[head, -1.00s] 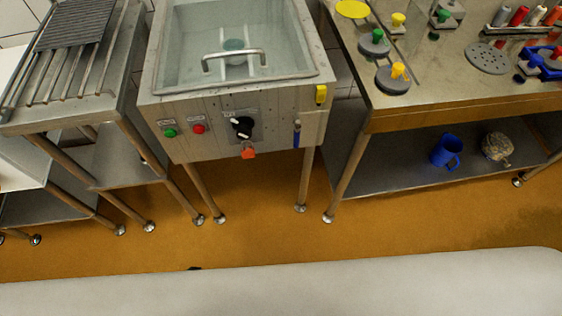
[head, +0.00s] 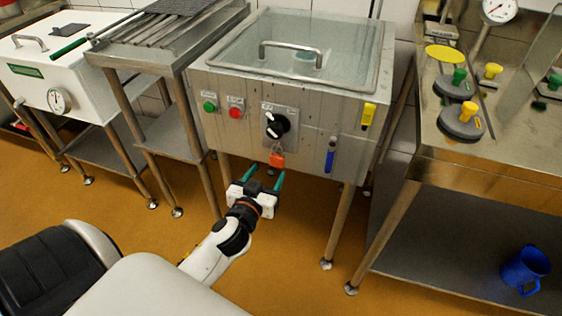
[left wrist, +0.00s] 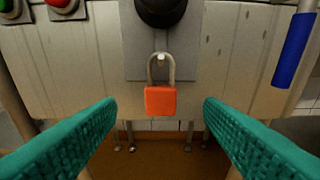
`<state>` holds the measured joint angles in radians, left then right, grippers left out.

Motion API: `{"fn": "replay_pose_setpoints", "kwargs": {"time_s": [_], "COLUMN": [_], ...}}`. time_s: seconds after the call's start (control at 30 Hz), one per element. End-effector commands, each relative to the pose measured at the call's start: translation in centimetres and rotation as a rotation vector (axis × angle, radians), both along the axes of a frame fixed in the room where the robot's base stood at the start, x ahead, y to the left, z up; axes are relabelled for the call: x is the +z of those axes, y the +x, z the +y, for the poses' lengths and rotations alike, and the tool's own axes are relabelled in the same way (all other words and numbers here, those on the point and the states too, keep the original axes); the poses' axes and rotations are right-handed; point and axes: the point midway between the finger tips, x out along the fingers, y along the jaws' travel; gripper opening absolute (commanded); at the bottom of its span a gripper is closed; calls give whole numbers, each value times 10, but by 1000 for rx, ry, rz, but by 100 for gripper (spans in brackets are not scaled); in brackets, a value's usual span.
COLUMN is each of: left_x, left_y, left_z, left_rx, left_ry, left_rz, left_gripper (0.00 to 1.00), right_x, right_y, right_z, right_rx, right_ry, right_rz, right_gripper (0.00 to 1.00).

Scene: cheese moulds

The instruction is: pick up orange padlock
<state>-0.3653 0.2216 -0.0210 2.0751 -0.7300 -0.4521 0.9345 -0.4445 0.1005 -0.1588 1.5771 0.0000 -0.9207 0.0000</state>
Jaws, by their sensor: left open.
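The orange padlock (head: 277,160) hangs by its shackle below the black rotary switch (head: 277,125) on the front of the metal vat. In the left wrist view the padlock (left wrist: 161,99) hangs upright in the middle, its grey shackle above the body. My left gripper (head: 264,181) is in front of and a little below the padlock in the head view. Its green fingers are open, with nothing between them. In the left wrist view the fingers (left wrist: 160,135) stand to both sides of the padlock, apart from it. My right gripper is not in view.
A steel table (head: 490,165) stands at right, a rack (head: 150,55) at left. The floor in front is open.

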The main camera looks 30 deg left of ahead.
Motion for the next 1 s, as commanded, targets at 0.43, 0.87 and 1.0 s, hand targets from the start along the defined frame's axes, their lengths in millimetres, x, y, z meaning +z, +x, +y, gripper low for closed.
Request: {"fn": "replay_pose_setpoints", "kwargs": {"time_s": [0.43,0.87,1.0], "left_x": [-9,-13,-13], "left_y": [49,68,68], "left_z": [12,17,16], "left_rx": [-1,-1,-1], "left_ry": [3,-1,-1], "left_rz": [0,2,2], "left_gripper": [62,62,39], "right_x": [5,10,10], "right_y": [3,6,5], "right_z": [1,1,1], "right_rx": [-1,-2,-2], "right_ry": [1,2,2], "right_rz": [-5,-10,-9], "right_gripper": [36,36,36]}}
